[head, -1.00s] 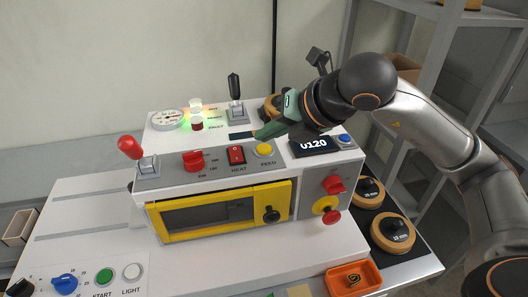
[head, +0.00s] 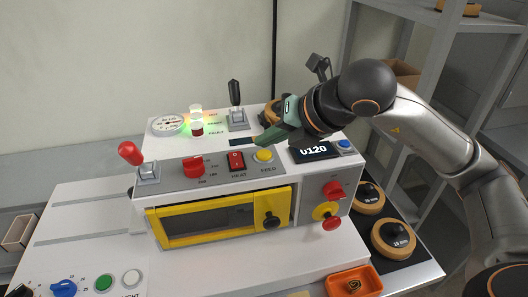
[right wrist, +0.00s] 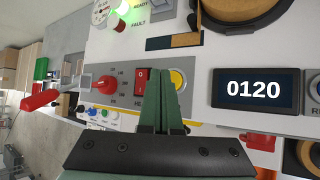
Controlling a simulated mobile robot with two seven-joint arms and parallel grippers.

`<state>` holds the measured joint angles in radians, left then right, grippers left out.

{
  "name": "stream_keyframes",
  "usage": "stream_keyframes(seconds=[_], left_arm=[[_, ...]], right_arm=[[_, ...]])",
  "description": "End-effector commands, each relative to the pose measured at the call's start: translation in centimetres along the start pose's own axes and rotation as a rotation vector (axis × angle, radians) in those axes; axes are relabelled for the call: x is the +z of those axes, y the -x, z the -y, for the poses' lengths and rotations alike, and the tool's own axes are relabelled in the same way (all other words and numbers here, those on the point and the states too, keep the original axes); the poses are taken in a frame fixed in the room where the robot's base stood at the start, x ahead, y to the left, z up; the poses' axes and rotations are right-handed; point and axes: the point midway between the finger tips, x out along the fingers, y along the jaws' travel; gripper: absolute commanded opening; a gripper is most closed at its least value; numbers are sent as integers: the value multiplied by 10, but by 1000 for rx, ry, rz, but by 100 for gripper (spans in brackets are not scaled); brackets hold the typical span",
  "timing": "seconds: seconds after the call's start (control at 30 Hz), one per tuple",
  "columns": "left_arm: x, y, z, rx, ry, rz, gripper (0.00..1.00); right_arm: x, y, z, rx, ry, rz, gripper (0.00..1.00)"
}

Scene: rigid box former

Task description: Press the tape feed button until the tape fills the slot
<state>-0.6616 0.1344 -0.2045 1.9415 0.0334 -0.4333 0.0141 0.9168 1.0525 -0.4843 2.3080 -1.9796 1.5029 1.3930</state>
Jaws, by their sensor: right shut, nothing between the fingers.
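The yellow FEED button (head: 264,155) is on the sloped front panel of the white machine, right of the red HEAT switch (head: 236,160). It also shows in the right wrist view (right wrist: 178,78), partly hidden by my fingers. My right gripper (head: 263,142) is shut and empty, its tips just above and behind the button in the head view; I cannot tell whether they touch it. The dark tape slot (head: 241,141) lies behind the panel. In the right wrist view, brown tape (right wrist: 186,40) covers about the right half of the slot. My left gripper is not in view.
The display (head: 315,151) reads 0120, with a blue button (head: 344,144) beside it. A black-handled lever (head: 235,93) and a lit signal lamp (head: 196,122) stand behind; a red-knobbed lever (head: 131,153) stands at left. An orange tray (head: 353,281) sits at front right.

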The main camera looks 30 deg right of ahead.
Motion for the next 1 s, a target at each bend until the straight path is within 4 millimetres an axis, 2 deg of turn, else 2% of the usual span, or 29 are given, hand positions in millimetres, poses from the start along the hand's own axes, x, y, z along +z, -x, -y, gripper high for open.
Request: stream_keyframes(seconds=[0.77,1.0], left_arm=[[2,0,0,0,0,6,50],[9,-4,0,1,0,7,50]], right_arm=[[0,0,0,0,0,0,0],[-3,-4,3,0,0,0,0]])
